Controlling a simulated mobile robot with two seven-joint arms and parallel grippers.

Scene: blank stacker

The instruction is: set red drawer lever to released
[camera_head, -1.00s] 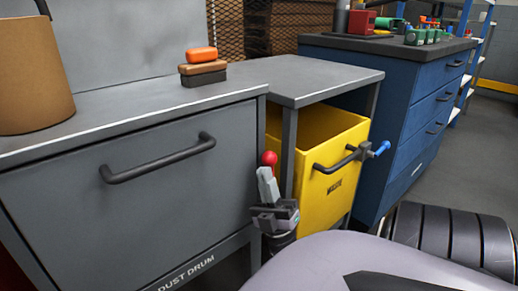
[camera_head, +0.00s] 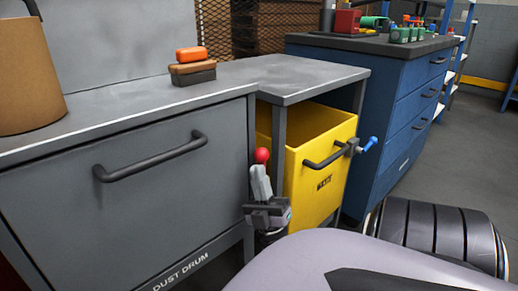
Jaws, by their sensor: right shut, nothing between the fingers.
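The red drawer lever shows as a red ball knob (camera_head: 262,156) beside the right edge of the grey drawer front. My right gripper (camera_head: 261,180) is just below the knob with its fingers pointing up, shut with nothing between them. The fingertips appear at or very near the knob; I cannot tell whether they touch it. The lever's stem is hidden behind the fingers. The grey drawer (camera_head: 120,205), marked DUST DRUM, looks closed, with a dark bar handle (camera_head: 152,158). My left gripper is not in view.
A yellow bin (camera_head: 322,178) with a dark handle and a blue-handled lever (camera_head: 367,145) stands right of the gripper. A grey bench top (camera_head: 120,110) lies above the drawer, and a blue cabinet (camera_head: 400,125) stands farther right. A black ribbed roll (camera_head: 437,235) is at lower right.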

